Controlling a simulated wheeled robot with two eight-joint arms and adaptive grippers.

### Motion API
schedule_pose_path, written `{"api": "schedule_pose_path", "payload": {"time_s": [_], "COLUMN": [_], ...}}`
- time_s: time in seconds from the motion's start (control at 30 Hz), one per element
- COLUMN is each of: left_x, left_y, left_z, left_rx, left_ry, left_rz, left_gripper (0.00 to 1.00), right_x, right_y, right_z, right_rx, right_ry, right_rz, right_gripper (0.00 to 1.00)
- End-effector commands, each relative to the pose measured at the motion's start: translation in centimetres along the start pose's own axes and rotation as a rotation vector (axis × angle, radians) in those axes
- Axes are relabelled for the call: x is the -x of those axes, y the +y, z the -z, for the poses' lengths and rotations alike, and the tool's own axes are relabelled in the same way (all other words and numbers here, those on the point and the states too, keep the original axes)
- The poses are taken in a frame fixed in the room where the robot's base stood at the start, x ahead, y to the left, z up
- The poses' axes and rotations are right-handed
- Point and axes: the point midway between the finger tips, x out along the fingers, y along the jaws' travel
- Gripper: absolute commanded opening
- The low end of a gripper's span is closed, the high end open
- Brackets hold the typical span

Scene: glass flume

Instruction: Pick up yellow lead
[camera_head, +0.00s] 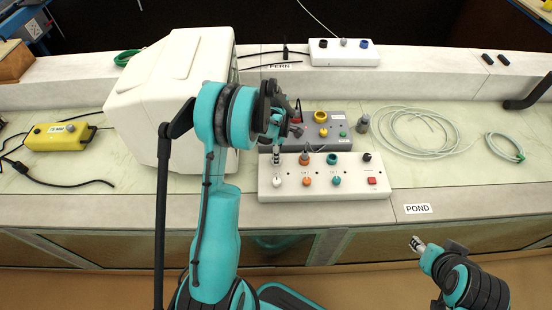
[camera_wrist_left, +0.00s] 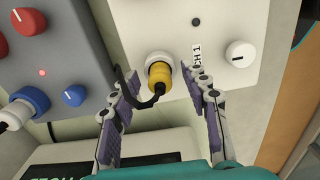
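The yellow lead's plug (camera_wrist_left: 159,78) sits in a round white socket beside the CH 1 label on the white box (camera_wrist_left: 215,22). Its thin black cable curves left, by the left finger. My left gripper (camera_wrist_left: 163,88) is open, with one finger on each side of the plug and a gap to it. In the head view the left gripper (camera_head: 277,148) is over the left end of the white box (camera_head: 330,188), and the arm hides the yellow plug there. My right gripper (camera_head: 417,243) is low at the right, in front of the bench; its opening is too small to judge.
A grey box (camera_head: 340,144) with a yellow knob is behind the white box. Brown and teal plugs are beside the left gripper. A large cream machine (camera_head: 165,90) stands left. Coiled tubing (camera_head: 415,130) lies right. A yellow box (camera_head: 60,135) is far left.

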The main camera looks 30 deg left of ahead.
Motion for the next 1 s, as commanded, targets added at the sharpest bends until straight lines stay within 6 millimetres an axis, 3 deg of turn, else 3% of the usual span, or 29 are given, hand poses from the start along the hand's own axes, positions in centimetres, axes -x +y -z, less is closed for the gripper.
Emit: {"api": "schedule_pose_path", "payload": {"time_s": [0.03,0.17,0.2,0.63,0.87,1.0], "left_x": [0.0,0.0,0.0,0.7,4.2,6.0], "left_y": [0.0,0.0,0.0,0.0,0.0,-1.6], "left_z": [0.0,0.0,0.0,0.0,0.0,-2.6], "left_rx": [0.000,0.000,0.000,0.000,0.000,-0.006], "left_ry": [0.000,0.000,0.000,0.000,0.000,0.000], "left_rz": [0.000,0.000,0.000,0.000,0.001,0.001], "left_gripper": [0.35,0.01,0.00,0.00,0.00,0.00], "right_x": [0.0,0.0,0.0,0.2,1.1,1.6], "right_y": [0.0,0.0,0.0,0.0,0.0,0.0], "right_z": [0.0,0.0,0.0,0.1,0.8,1.1], "right_rx": [0.000,0.000,0.000,0.000,0.000,0.000], "right_ry": [0.000,0.000,0.000,0.000,0.000,0.000], "right_rz": [0.000,0.000,0.000,0.000,0.000,0.000], "right_gripper": [0.40,0.40,0.40,0.40,0.40,0.40]}}
